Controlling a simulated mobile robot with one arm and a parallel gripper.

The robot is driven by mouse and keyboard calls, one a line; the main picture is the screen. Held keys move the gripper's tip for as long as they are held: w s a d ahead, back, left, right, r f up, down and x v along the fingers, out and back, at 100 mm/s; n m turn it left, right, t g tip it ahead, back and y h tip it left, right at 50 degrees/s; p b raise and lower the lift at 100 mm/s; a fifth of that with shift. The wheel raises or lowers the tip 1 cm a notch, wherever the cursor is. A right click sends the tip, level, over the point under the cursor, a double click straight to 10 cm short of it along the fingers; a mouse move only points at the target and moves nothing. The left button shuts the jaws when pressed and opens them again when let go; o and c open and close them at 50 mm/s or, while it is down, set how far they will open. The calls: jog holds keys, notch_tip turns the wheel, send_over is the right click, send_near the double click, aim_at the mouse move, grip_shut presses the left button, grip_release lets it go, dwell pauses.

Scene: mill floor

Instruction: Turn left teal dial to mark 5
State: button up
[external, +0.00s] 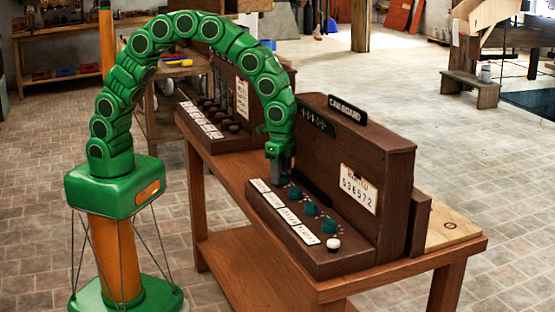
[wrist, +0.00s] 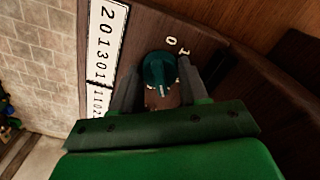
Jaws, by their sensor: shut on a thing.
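In the external view my gripper (external: 281,179) points down at the far left end of the dial row on the brown console (external: 325,262). The dial under it is hidden there by the fingers. In the wrist view a teal dial (wrist: 158,67) sits between my gripper's dark fingers (wrist: 160,88), which are shut on its sides. The dial's white pointer line faces the bottom of the picture. The marks 0 and 1 show beyond the dial; its other marks are hidden or unreadable. More teal dials (external: 311,209) stand to the right, untouched.
A white knob (external: 333,245) is at the console's right end, close to the last dial. White number cards (external: 284,213) run along its front. An upright back panel with a number plate (external: 359,189) rises behind the dials. A second console (external: 212,125) stands farther back on the bench.

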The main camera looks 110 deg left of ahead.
jog(key=m, duration=0.5)
jog(key=shift+m, duration=0.4)
dwell(0.3)
jog(key=o, duration=1.1)
jog(key=shift+r, duration=0.1)
notch_tip(320, 180, up, 8)
jog(key=shift+f, duration=0.2)
